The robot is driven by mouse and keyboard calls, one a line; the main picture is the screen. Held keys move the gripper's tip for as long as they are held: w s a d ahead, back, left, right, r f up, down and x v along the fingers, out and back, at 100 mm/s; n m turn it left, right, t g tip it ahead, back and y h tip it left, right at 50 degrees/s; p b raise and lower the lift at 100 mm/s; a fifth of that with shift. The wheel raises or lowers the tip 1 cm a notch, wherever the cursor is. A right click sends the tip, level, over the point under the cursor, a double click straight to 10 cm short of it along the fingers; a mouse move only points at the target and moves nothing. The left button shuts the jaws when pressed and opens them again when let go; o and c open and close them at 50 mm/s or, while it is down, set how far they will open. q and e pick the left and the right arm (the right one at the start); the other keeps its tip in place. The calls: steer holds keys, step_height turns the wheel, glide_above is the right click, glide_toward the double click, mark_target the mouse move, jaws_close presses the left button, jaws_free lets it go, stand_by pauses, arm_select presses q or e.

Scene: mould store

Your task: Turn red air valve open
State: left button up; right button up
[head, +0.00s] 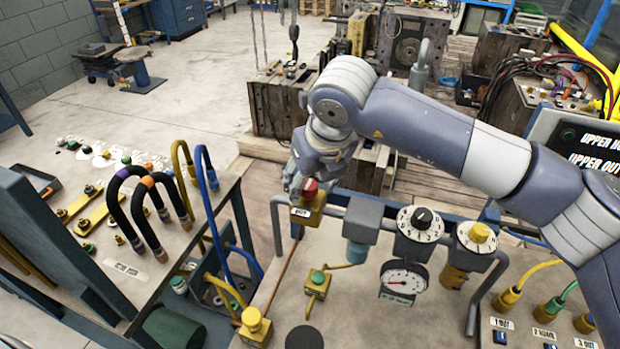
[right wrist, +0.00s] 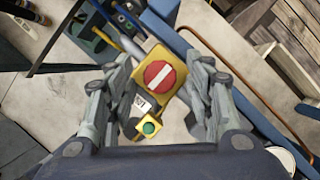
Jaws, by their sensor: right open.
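The red air valve (head: 309,187) is a round red knob on a yellow block (head: 307,212) at the left end of the grey pipe fittings. In the right wrist view the knob (right wrist: 159,75) shows from above, with a white bar lying at a slant across it. My right gripper (head: 311,178) is right at the knob, coming from above. In the right wrist view its open fingers (right wrist: 160,68) stand on either side of the yellow block, with visible gaps. Contact with the knob cannot be made out. My left gripper is not in view.
Right of the valve are a black dial (head: 422,218), a yellow knob (head: 480,232) and a pressure gauge (head: 404,280). A green button on a yellow box (head: 317,284) sits below. A bench with black hoses (head: 140,215) stands left. Grey pipe (head: 275,225) flanks the valve.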

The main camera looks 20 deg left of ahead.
steer(key=c, duration=1.1)
steer(key=shift+o, duration=0.2)
